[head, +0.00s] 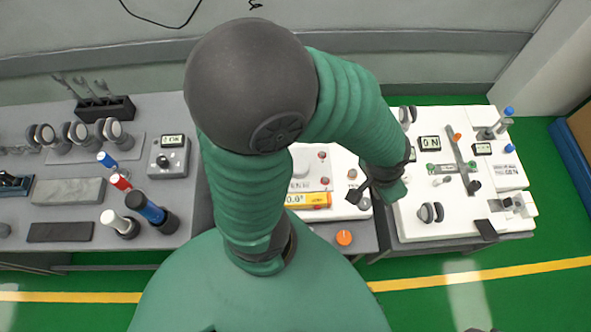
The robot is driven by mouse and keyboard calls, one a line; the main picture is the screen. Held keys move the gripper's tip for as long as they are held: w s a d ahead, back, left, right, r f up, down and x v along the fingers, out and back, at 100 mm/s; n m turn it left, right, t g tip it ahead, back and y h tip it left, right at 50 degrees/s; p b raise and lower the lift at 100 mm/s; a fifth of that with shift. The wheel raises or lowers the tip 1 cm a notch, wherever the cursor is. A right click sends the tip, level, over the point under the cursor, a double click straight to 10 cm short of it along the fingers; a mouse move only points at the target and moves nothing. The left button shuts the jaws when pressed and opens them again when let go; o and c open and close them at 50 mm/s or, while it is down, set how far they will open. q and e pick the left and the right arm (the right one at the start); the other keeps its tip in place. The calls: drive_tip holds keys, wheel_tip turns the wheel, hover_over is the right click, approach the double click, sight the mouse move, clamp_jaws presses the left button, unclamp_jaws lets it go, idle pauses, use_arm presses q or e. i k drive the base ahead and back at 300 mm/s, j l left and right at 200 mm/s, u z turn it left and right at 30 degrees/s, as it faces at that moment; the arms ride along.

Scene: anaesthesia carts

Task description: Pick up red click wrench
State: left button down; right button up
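A red-topped handle (121,182), which looks like the red click wrench, stands on the grey cart (185,112) at the left. It is between a blue-topped handle (107,160) and a blue-and-black handle (150,210). Its lower part is partly hidden. One green arm crosses the middle of the picture. Its dark gripper (362,193), which I take to be my right one, is over the white panel's right edge, far right of the red handle. Its finger opening is unclear. The other gripper is out of view.
A white-topped handle (120,224) stands near the front. A small display box (168,157) is to the right of the handles. A black rack (105,108) is behind. A white equipment cart (465,180) stands at the right. Green floor is clear in front.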

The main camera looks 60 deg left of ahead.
sight(117, 181)
drive_tip(key=i+l+u, duration=0.1)
drive_tip(key=u, duration=2.65)
drive_tip(key=j+u, duration=0.1)
drive_tip(key=u, duration=0.4)
drive_tip(key=j+u, duration=0.15)
drive_tip(key=u, duration=0.3)
